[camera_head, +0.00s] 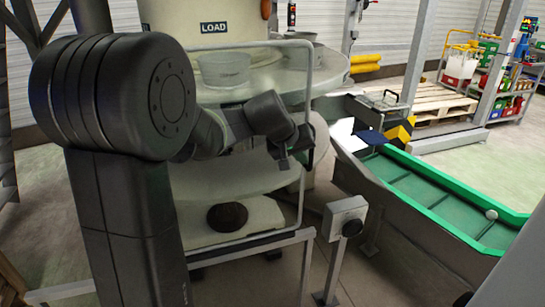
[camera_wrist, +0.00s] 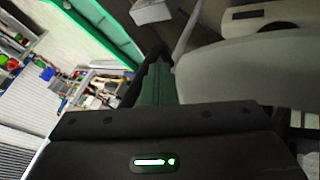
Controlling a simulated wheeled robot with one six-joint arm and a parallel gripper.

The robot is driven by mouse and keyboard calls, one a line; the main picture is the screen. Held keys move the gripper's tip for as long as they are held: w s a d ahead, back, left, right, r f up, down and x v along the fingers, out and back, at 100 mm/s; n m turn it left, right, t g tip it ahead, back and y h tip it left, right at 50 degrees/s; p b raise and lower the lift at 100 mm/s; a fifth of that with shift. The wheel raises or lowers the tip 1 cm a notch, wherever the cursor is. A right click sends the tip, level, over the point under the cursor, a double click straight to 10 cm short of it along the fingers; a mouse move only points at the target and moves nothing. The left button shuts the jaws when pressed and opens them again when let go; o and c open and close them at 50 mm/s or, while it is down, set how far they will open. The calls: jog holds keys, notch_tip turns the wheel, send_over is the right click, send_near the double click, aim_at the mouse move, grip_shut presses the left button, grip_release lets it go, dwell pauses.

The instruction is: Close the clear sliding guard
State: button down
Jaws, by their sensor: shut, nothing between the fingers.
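The clear sliding guard (camera_head: 302,205) is a see-through panel in a pale, round-cornered frame. In the head view it stands upright in front of the machine, below and right of the LOAD sign (camera_head: 214,28). My arm crosses its left part, so its left edge is hidden. My gripper (camera_head: 284,162) is near the guard's right upright, left of it in the picture. I cannot tell whether it touches the guard. In the wrist view my gripper (camera_wrist: 158,72) is shut and empty, its fingers dark green. The guard is not clear in that view.
A round table (camera_head: 330,72) with a bowl (camera_head: 224,68) is behind the guard. A pale rail (camera_head: 250,252) runs below it. A grey box on a post (camera_head: 345,215) stands at its lower right. A green conveyor (camera_head: 420,190) lies farther right.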

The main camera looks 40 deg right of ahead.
aim_at(312, 151)
jog(key=shift+s+d+p, duration=0.2)
jog(key=shift+s+d, duration=0.15)
jog(key=shift+d, duration=0.55)
jog(key=shift+s+d+p, duration=0.15)
jog(key=shift+s+d, duration=0.2)
jog(key=shift+d, duration=0.55)
jog(key=shift+r, duration=0.1)
jog(key=shift+w, duration=0.1)
